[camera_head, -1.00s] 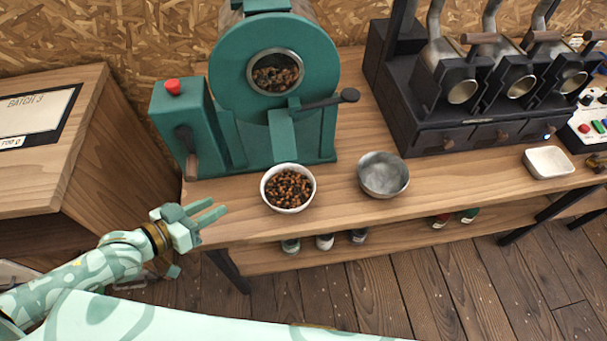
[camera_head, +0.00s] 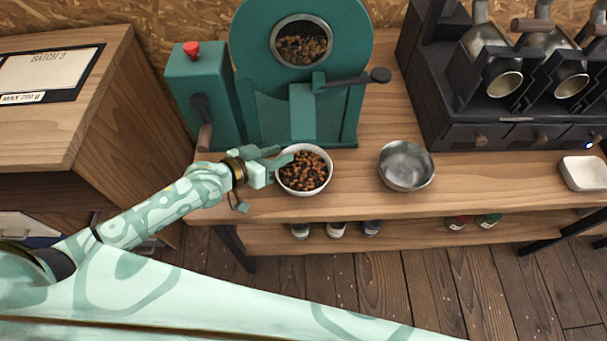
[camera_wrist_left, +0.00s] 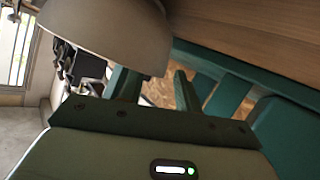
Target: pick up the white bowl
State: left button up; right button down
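The white bowl (camera_head: 311,192), full of dark and orange-brown beans, stands upright on the wooden bench in front of the green roaster. My left gripper (camera_head: 274,158) is at the bowl's left rim, its fingers pointing right. In the left wrist view the bowl (camera_wrist_left: 112,32) appears as a pale curved shape at the upper left, overlapping the tip area of one finger. The two fingers (camera_wrist_left: 157,90) are apart, with a gap between them. I cannot tell whether a finger touches the rim. My right gripper is in neither current view.
The green roaster (camera_head: 302,113) stands close behind the bowl, its dark handle reaching right. A grey metal bowl (camera_head: 406,166) sits to the right. A black machine (camera_head: 480,134) and a white dish (camera_head: 583,173) are farther right. Jars stand on the shelf below.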

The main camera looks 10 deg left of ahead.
pick_arm(q)
jog(key=shift+x, duration=1.2)
jog(key=shift+a, duration=0.1)
grip_shut()
jog(key=shift+r, duration=0.1)
